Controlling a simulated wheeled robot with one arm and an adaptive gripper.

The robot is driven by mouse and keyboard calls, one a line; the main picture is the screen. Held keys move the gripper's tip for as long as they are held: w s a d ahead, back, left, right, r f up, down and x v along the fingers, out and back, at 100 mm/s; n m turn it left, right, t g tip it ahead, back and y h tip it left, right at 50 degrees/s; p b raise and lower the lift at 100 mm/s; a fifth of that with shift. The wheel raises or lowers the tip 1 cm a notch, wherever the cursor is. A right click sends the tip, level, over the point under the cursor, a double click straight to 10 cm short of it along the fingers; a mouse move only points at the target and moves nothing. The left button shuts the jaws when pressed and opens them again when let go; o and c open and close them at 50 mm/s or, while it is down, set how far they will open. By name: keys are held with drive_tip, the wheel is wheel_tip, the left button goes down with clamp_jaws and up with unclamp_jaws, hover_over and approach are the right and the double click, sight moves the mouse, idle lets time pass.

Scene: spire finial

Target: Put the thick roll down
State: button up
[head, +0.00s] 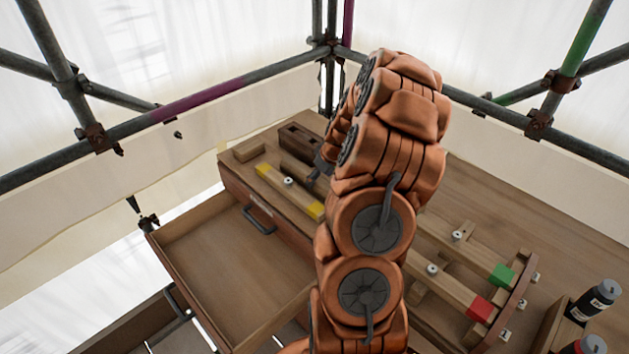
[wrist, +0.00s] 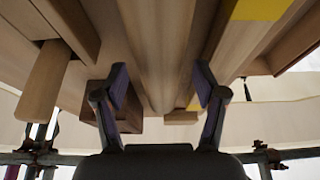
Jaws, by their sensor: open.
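A long, rounded pale wooden piece, which looks like the thick roll (wrist: 160,60), runs between my gripper's fingers in the wrist view. My gripper (wrist: 163,88) is open, with one finger on either side of it and a visible gap to each. In the head view a dark part of my gripper (head: 322,166) shows at the left of my arm, over the bench. My arm covers much of the bench there, and I cannot make out the roll clearly in that view. Whether the roll rests fully on the bench cannot be told.
A yellow-ended bar (head: 289,189) lies left of my arm, near a dark holed block (head: 300,143) and a small wood block (head: 249,150). Bars with green (head: 501,274) and red (head: 480,309) ends lie right. An open drawer (head: 225,262) juts out. Bottles (head: 597,297) stand front right.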

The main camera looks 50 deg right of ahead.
sight(317, 181)
drive_tip(key=shift+p+x, duration=0.55)
drive_tip(key=shift+x, duration=1)
drive_tip(key=c, duration=1.3)
wheel_tip(317, 181, up, 9)
drive_tip(key=b, duration=0.3)
drive_tip(key=shift+r+b, duration=1.15)
drive_tip(key=shift+r, duration=2.95)
drive_tip(key=w+a+f, duration=0.2)
drive_tip(key=w+a, duration=0.2)
drive_tip(key=a, duration=0.5)
drive_tip(key=w+a+f, duration=0.2)
drive_tip(key=w+a, duration=0.2)
drive_tip(key=a, duration=0.4)
drive_tip(key=a+f, duration=0.2)
drive_tip(key=a, duration=0.4)
drive_tip(key=a+f+p, duration=0.1)
drive_tip(key=a+f, duration=0.1)
drive_tip(key=a, duration=0.5)
drive_tip(key=a+f, duration=0.2)
drive_tip(key=a, duration=0.5)
drive_tip(key=shift+s+a+p, duration=0.2)
drive_tip(key=shift+a+p, duration=0.05)
drive_tip(key=shift+p, duration=0.1)
